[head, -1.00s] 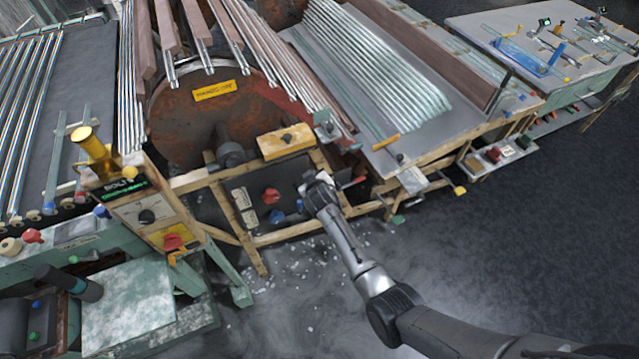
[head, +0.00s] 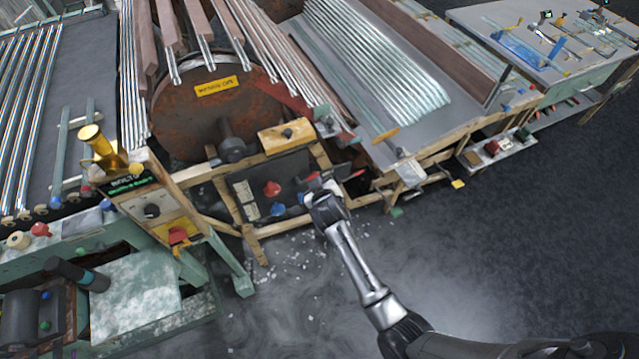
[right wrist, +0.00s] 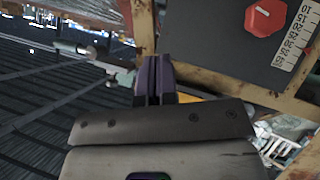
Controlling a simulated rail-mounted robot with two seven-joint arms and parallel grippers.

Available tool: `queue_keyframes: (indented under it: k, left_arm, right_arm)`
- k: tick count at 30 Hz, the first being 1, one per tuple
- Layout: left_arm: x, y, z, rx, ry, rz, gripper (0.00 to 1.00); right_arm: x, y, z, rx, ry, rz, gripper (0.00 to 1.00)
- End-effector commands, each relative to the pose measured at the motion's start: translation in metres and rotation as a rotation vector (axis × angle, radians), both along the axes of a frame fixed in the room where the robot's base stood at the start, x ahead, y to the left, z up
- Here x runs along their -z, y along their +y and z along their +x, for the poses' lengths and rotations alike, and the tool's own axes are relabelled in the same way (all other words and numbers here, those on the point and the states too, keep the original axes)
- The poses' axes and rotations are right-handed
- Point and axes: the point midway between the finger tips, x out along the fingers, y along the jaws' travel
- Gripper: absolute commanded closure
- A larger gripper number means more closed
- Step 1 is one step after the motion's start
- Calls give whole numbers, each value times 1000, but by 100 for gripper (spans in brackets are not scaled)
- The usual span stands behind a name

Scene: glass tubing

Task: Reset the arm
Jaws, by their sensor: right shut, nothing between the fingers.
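My right arm comes in from the lower right of the head view. Its gripper (head: 325,187) is at the wooden frame of the machine, just right of the dark control panel (head: 255,187) with its red and blue knobs. In the right wrist view the dark fingers (right wrist: 154,80) are shut together with nothing between them. A red knob (right wrist: 265,17) and a white scale show at the upper right there, apart from the fingers. My left gripper does not show in either view.
A rusty drum (head: 195,120) and wooden frame (head: 250,235) stand close to the gripper. A sloped rack of glass tubes (head: 375,60) is behind to the right. A green-topped stand (head: 135,300) is at lower left. Dark floor (head: 530,230) lies clear at right.

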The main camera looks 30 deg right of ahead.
Motion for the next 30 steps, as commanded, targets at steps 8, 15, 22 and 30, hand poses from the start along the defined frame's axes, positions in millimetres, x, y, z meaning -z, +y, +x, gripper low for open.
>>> queue_keyframes:
  k: [8, 15, 22, 30]
  left_arm:
    - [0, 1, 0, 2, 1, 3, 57]
    - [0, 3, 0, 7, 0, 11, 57]
    - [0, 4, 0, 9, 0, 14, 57]
    - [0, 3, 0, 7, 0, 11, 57]
  right_arm:
    - [0, 0, 0, 0, 0, 0, 100]
    - [5, -2, -4, 19, 38, 8, 100]
    - [3, 1, -25, 91, 182, 141, 100]
    - [-84, 26, -67, 46, 191, 339, 100]
